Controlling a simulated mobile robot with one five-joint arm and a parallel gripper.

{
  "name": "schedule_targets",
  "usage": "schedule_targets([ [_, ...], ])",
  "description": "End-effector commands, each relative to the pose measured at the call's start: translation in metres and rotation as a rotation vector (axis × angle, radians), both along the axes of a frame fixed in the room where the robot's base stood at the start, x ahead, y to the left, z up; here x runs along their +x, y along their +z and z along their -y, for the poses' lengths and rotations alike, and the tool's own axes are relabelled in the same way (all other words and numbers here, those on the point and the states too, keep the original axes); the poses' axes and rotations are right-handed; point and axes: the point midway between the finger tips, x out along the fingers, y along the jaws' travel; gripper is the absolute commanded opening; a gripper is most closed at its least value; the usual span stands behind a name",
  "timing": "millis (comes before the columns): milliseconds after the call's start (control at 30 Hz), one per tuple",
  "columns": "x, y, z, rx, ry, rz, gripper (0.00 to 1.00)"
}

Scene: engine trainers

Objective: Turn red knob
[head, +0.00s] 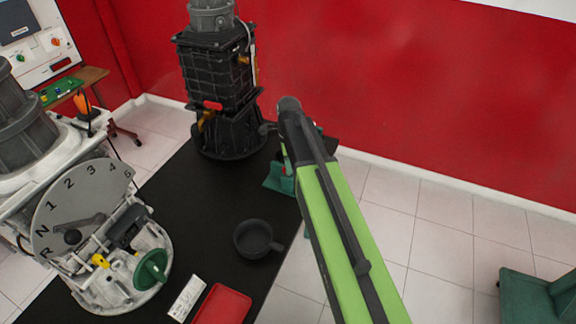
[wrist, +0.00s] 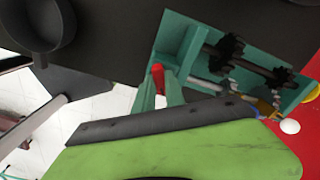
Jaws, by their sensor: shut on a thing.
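The red knob (wrist: 158,78) shows in the wrist view, left of the middle, as a small bright red piece. It sits at the near side of a teal trainer frame (wrist: 185,42) that holds dark gears (wrist: 262,66) on shafts. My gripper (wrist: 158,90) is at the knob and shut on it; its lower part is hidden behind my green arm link. In the head view my arm covers most of the teal trainer (head: 281,177), and the knob and my gripper are hidden there.
The dark bench (head: 185,205) carries a tall black engine (head: 222,80), a grey pan (head: 254,239), a red tray (head: 222,303), a white label (head: 187,298) and a gear-selector trainer (head: 80,205) at left. A red wall stands behind.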

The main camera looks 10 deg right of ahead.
Motion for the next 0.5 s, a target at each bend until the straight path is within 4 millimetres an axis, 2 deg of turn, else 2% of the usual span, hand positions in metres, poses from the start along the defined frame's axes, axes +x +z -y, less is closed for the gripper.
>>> schedule_targets([
  [500, 0.0013, 0.0002, -0.0018, 0.004, -0.032, 0.003, 0.0],
])
